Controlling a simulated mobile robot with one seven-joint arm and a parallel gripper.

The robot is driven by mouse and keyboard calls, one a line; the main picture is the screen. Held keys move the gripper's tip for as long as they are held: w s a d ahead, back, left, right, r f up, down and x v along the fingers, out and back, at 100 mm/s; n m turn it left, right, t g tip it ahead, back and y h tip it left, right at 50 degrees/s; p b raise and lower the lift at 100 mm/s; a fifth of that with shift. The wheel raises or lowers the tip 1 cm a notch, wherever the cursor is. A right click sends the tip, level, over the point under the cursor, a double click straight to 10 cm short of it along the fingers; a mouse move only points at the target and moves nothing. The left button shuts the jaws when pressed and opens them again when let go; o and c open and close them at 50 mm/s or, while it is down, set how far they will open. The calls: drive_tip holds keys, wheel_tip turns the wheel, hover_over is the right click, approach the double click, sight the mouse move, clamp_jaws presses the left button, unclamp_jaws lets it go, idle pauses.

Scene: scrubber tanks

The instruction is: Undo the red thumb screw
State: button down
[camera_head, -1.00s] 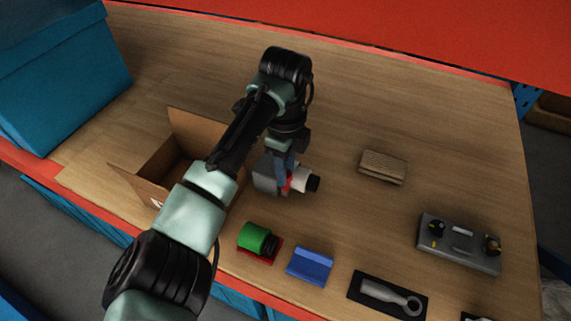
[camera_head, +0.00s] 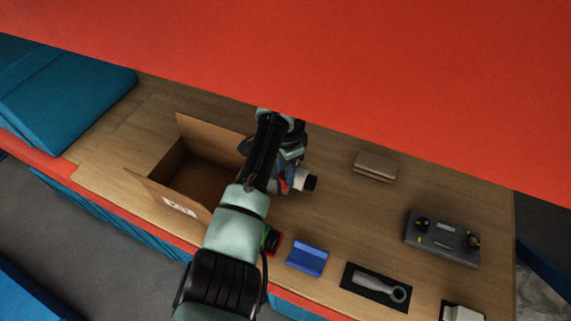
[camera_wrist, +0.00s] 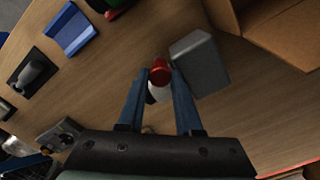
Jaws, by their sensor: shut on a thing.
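The red thumb screw (camera_wrist: 160,72) shows between the fingertips in the wrist view. My gripper (camera_wrist: 160,77) is shut on it, one blue finger on each side. Only a sliver of red shows in the head view (camera_head: 284,186). A grey block (camera_wrist: 200,64) stands right beside the screw. A white cylindrical part (camera_wrist: 157,93) is partly hidden under the fingers; in the head view the white part (camera_head: 301,180) has a black end. In the head view my gripper (camera_head: 286,182) is partly hidden by my arm. I cannot tell how far the screw is turned.
An open cardboard box (camera_head: 160,193) stands left of my arm. A blue holder (camera_head: 307,258), a wrench on a black mat (camera_head: 350,283) and a grey knob panel (camera_head: 435,251) lie to the right. A brown block (camera_head: 375,165) sits behind. A red surface (camera_head: 330,70) covers the top.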

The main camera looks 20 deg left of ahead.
drive_tip(key=n+p, duration=0.2)
drive_tip(key=n, duration=0.3)
drive_tip(key=shift+r+n, duration=0.1)
drive_tip(key=shift+n, duration=0.2)
drive_tip(key=n+p, duration=0.2)
drive_tip(key=n, duration=0.9)
drive_tip(key=shift+n+p, duration=0.3)
drive_tip(key=shift+n, duration=0.1)
drive_tip(key=n, duration=0.5)
drive_tip(key=shift+n, duration=0.3)
drive_tip(key=c, duration=0.6)
unclamp_jaws()
